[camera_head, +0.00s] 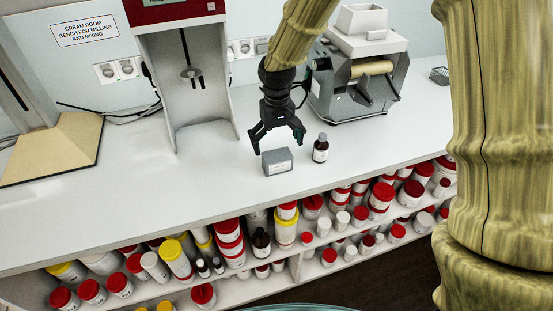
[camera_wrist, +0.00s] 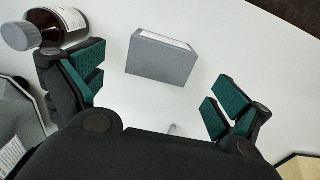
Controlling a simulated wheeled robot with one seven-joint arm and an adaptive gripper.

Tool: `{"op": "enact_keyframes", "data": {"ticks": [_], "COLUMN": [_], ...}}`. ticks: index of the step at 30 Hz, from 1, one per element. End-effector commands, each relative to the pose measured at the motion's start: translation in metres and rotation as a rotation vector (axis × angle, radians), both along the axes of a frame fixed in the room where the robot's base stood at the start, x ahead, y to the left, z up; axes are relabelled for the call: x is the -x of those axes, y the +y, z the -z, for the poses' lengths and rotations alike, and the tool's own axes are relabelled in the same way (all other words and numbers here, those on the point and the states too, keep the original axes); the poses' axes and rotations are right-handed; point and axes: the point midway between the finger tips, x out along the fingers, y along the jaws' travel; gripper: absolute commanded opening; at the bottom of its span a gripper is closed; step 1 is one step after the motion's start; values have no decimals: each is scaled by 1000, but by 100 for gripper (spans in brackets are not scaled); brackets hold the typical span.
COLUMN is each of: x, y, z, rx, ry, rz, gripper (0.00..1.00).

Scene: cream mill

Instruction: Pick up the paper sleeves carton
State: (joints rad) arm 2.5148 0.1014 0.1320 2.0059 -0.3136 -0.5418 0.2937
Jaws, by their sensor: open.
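A small grey carton with a white label on one side, which I take for the paper sleeves carton (camera_head: 278,162), stands on the white bench near its front edge. My gripper (camera_head: 278,143) is open and empty just above and behind it, pointing down. In the wrist view the carton (camera_wrist: 162,59) lies ahead of and between the two spread fingers (camera_wrist: 155,88), touching neither. The wording on its label is too small to read.
A brown bottle with a grey cap (camera_head: 320,148) stands close right of the carton. A grey roller mill (camera_head: 358,80) stands behind it, and a tall red-topped machine (camera_head: 188,80) at left. Shelves of jars lie below the bench (camera_head: 100,200), which is clear at left front.

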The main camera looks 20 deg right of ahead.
Motion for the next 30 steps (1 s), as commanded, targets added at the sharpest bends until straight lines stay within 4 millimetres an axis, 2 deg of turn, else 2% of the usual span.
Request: {"op": "enact_keyframes", "data": {"ticks": [10, 22, 30], "x": [0, -3, -4], "y": [1, 1, 2], "z": [16, 54, 61], "rx": [-1, 0, 0], "ry": [2, 0, -1], "rz": [-2, -5, -5], "gripper": [100, 100, 100]}}
